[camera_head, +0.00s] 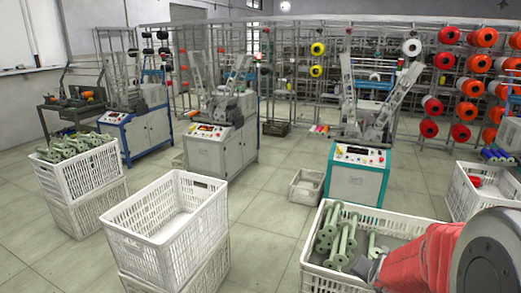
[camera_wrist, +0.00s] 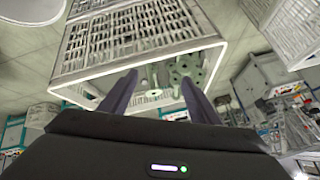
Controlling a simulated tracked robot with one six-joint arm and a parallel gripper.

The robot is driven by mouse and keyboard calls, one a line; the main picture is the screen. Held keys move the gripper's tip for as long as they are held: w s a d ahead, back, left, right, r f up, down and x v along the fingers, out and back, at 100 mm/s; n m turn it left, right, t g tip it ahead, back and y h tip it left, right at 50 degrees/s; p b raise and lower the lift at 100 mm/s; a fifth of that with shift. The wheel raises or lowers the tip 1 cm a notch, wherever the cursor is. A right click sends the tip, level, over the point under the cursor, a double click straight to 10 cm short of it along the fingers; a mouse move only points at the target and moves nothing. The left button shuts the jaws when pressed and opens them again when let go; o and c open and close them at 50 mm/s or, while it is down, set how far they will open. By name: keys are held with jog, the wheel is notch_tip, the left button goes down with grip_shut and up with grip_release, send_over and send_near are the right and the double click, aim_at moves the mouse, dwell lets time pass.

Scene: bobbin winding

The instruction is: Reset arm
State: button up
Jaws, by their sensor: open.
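My gripper (camera_wrist: 158,92) is open in the wrist view, its two dark fingers apart with nothing held between them. Beyond the fingers lies a white crate (camera_wrist: 140,52) with pale green bobbins (camera_wrist: 186,70) showing in its opening. In the head view my red-sleeved arm reaches in from the lower right over a white crate (camera_head: 312,240) of green bobbins (camera_head: 338,238). The arm hides part of that crate's right side, and the fingertips are not clear there.
An empty white crate (camera_head: 150,235) tops a stack at front centre. Another stack (camera_head: 75,195) at left holds green bobbins. Winding machines (camera_head: 357,180) and (camera_head: 220,148) stand behind, with spool racks (camera_head: 450,90) at the back. A crate (camera_head: 472,198) stands at right.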

jog(key=s+a+r+n+y, duration=0.2)
jog(key=s+a+r+n, duration=0.3)
jog(key=s+a+r, duration=0.5)
jog(key=s+a+r+n+g, duration=0.1)
jog(key=s+a+r+n, duration=0.1)
jog(key=s, duration=0.4)
jog(key=s+a+r+n, duration=0.1)
jog(key=s+a+r, duration=0.2)
jog(key=s, duration=0.4)
jog(key=shift+a+r+n+g, duration=0.3)
jog(key=shift+r+n+g, duration=0.1)
jog(key=shift+r, duration=0.35)
